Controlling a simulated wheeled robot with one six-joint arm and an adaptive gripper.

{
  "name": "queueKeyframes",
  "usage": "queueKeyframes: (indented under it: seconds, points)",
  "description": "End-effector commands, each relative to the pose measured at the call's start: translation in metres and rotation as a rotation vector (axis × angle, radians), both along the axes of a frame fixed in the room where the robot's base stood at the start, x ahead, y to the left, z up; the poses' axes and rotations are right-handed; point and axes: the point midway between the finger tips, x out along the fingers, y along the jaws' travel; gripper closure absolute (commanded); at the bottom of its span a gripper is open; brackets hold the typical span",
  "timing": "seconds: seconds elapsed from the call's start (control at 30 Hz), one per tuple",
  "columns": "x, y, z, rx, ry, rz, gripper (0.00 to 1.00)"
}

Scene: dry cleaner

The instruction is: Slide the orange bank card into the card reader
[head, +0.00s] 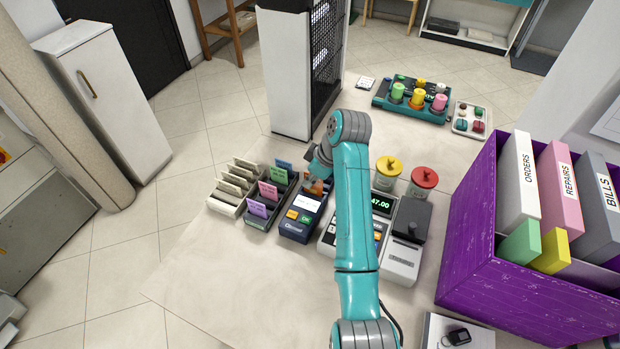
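The card reader (300,222) is a dark blue terminal with a lit screen and orange and green keys, lying on the counter in the middle of the head view. My gripper (318,178) is over the far end of the reader. A small orange patch, which looks like the orange bank card (317,188), shows at the fingertips, at or just above the reader's far end. The fingers are small and partly hidden, so their grip on the card is unclear. I cannot tell whether the card is in the slot.
Card or ticket trays (262,212) stand close left of the reader. A cash register (380,228) stands close right, partly behind my arm. Beyond are red (424,178) and yellow-topped (388,167) canisters. A purple file box (500,290) fills the right. Clear counter lies front left.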

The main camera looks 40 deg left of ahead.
Motion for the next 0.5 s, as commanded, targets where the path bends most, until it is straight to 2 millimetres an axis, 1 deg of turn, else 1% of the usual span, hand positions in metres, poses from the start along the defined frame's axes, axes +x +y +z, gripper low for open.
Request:
queueKeyframes:
  seconds: [0.27,0.5]
  points:
    - [-0.0001,0.0000,-0.0010,0.000,0.000,0.000,1.00]
    - [-0.0001,-0.0001,-0.0066,0.000,0.001,0.000,1.00]
